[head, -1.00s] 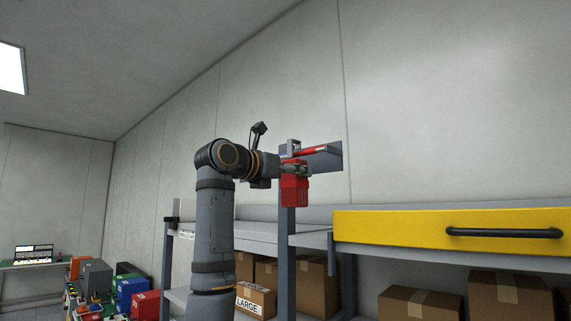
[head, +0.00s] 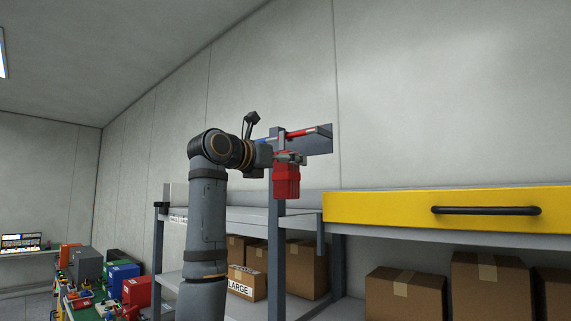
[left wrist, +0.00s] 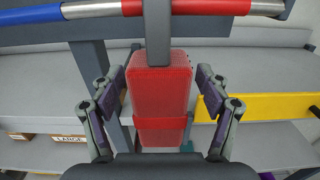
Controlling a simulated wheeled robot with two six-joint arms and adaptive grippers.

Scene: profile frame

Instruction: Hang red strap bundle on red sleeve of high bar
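The red strap bundle (head: 286,182) hangs upright below the high bar, with a grey strap or hook (left wrist: 158,35) at its top. In the left wrist view the bundle (left wrist: 162,95) is between my left gripper's fingers (left wrist: 162,108). They are spread, with a visible gap at the left finger; contact at the right is unclear. The grey hook crosses in front of the bar's red sleeve (left wrist: 210,7); its upper end is out of frame. The sleeve also shows in the head view (head: 302,132). My left gripper (head: 290,158) is just below the bar. My right gripper is not in view.
A blue sleeve (left wrist: 28,16) lies left of the red one on the bar. A grey post (head: 276,222) stands behind the bundle. A yellow drawer (head: 390,209) is at the right, above shelves with cardboard boxes (head: 405,295). A grey wall is behind.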

